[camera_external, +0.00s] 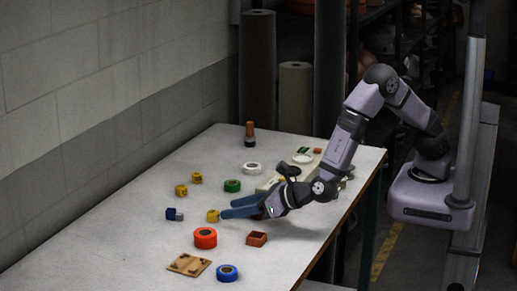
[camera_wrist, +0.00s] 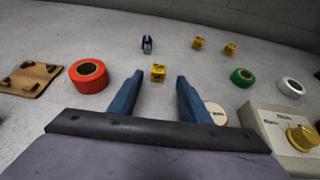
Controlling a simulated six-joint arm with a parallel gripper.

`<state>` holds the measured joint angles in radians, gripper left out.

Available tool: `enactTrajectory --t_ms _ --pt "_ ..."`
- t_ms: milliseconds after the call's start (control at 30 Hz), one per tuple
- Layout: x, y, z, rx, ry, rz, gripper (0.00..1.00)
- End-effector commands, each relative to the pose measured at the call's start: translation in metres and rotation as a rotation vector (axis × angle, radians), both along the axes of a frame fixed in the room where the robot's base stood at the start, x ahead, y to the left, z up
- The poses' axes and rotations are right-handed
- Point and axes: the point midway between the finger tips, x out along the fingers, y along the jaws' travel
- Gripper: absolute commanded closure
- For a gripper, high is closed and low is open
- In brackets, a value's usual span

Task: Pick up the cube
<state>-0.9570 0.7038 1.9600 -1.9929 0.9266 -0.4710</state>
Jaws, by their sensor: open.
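A yellow cube (camera_wrist: 158,73) with dark markings lies on the table just beyond and between my open fingertips in the wrist view. My gripper (camera_wrist: 156,82) has its two blue fingers spread and holds nothing. In the external view the gripper (camera_external: 222,209) reaches low over the table, and the yellow cube (camera_external: 213,216) is right at its fingertips. I cannot tell whether a finger touches it. Two more yellow cubes lie farther back, one (camera_wrist: 198,43) nearer the middle and one (camera_wrist: 230,49) to its right; they also show in the external view (camera_external: 181,190) (camera_external: 197,177).
A red tape roll (camera_external: 205,238), blue tape roll (camera_external: 227,273), wooden board (camera_external: 189,264) and reddish box (camera_external: 256,239) lie near the front. A blue-grey item (camera_external: 174,214), green roll (camera_external: 232,186) and white roll (camera_external: 252,168) lie around. A pale box with a yellow knob (camera_wrist: 303,137) stands right.

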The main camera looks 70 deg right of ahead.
Motion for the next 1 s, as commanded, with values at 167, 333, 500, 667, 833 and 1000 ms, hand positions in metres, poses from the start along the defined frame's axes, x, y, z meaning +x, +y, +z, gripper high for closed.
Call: enactTrajectory --t_ms 167,333,500,667,833,1000 --pt "0.018 0.002 -0.005 -0.001 0.001 -0.003 0.56" --pt "0.035 0.003 -0.013 -0.001 0.001 -0.002 0.56" --pt "0.043 0.004 -0.016 -0.001 0.000 -0.001 0.56" --pt "0.043 0.004 -0.017 0.000 0.000 0.000 0.56" --pt "0.043 0.004 -0.017 0.000 0.000 0.000 0.85" --pt "0.042 0.004 -0.017 0.000 0.000 0.000 1.00"
